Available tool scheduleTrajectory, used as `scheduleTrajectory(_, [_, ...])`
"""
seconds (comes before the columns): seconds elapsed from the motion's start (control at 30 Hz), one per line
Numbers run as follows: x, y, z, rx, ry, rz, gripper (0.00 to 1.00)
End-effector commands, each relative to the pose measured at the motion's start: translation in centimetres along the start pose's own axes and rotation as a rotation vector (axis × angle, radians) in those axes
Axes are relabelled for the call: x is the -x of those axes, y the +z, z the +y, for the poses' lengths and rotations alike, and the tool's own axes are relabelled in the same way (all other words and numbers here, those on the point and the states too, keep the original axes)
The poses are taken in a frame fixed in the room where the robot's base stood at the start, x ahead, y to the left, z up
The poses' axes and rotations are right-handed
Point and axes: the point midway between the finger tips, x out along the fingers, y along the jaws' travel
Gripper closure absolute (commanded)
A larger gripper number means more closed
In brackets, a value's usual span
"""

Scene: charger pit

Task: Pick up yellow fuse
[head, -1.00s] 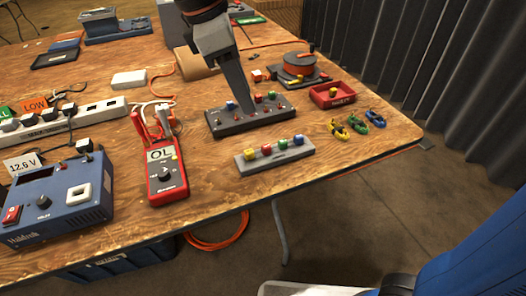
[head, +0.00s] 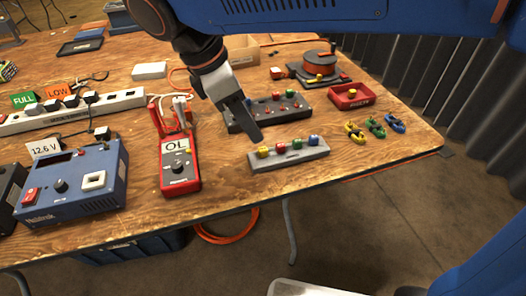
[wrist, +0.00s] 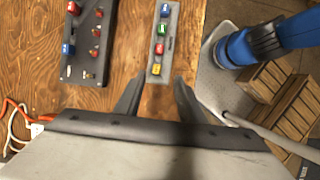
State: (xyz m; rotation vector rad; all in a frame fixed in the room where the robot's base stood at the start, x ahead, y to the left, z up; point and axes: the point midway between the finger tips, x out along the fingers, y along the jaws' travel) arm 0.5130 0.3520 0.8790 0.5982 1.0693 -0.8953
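A yellow fuse (head: 263,152) sits at the left end of a light grey rack (head: 288,157), beside red, green and blue fuses. In the wrist view the yellow fuse (wrist: 156,69) is at the near end of the row, just ahead of the gap between my fingers. My gripper (head: 255,136) is above and just behind the rack's left end, pointing down. In the wrist view my gripper (wrist: 158,84) is open, with a finger on each side and nothing between them.
A dark fuse panel (head: 290,112) lies behind the rack, partly hidden by my gripper. A red tray (head: 350,97) and several coloured clips (head: 376,127) lie right. The table's front edge is close to the rack.

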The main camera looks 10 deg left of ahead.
Motion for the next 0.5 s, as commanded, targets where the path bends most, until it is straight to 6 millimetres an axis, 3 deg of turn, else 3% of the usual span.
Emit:
scheduleTrajectory(0.13, [-2.1, 0.0, 0.0, -0.001, -0.001, -0.001, 0.64])
scheduleTrajectory(0.5, [-4.9, -0.4, 0.3, -0.001, -0.002, -0.001, 0.64])
